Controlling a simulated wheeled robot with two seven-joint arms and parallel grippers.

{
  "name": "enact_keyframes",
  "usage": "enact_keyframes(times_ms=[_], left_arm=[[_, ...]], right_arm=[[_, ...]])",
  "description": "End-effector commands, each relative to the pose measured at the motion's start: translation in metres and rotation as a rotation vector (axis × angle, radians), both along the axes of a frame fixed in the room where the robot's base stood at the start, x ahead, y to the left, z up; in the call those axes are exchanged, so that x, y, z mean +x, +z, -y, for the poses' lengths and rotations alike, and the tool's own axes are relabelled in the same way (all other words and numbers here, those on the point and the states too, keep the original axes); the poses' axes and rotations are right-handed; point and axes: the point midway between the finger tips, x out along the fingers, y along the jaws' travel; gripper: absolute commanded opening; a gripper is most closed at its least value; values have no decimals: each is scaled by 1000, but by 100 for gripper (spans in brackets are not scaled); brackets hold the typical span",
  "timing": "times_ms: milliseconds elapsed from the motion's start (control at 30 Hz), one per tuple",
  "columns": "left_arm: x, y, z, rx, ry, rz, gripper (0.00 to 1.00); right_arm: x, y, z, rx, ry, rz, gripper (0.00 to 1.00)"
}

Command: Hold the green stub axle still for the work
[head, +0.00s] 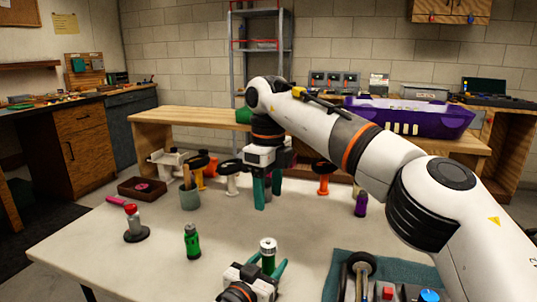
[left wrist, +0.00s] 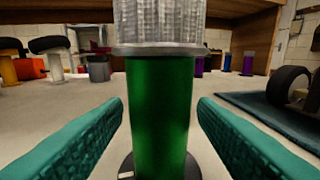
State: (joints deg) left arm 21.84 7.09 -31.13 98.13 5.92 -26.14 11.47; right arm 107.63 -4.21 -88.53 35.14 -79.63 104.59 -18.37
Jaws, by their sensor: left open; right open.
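The green stub axle (head: 268,252) stands upright on the light table, with a bright metal upper part. In the left wrist view the green stub axle (left wrist: 160,110) fills the middle, with its ribbed metal top cut off by the frame and a dark round base below. My left gripper (head: 267,268) is open around it. Its teal fingers (left wrist: 160,128) are on either side, with a visible gap between each finger and the green body. My right gripper (head: 268,190) is open and empty above the table, farther back, pointing down.
A smaller green item (head: 192,241) and a red-topped piece on a dark base (head: 134,226) stand to the left. A teal mat (head: 350,262) with a wheel and parts lies at right. A grey cup (head: 190,198) and a purple bottle (head: 361,204) stand farther back.

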Motion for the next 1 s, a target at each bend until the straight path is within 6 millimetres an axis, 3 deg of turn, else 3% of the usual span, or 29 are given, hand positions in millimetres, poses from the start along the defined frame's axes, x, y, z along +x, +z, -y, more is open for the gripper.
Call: enact_keyframes(times_ms=[167, 600, 1000], left_arm=[[-19, 0, -11, 0, 1, -2, 53], [-93, 4, -52, 1, 0, -3, 53], [-103, 5, -58, 0, 0, -1, 53]], right_arm=[[0, 0, 0, 0, 0, 0, 55], [0, 0, 0, 0, 0, 0, 55], [0, 0, 0, 0, 0, 0, 55]])
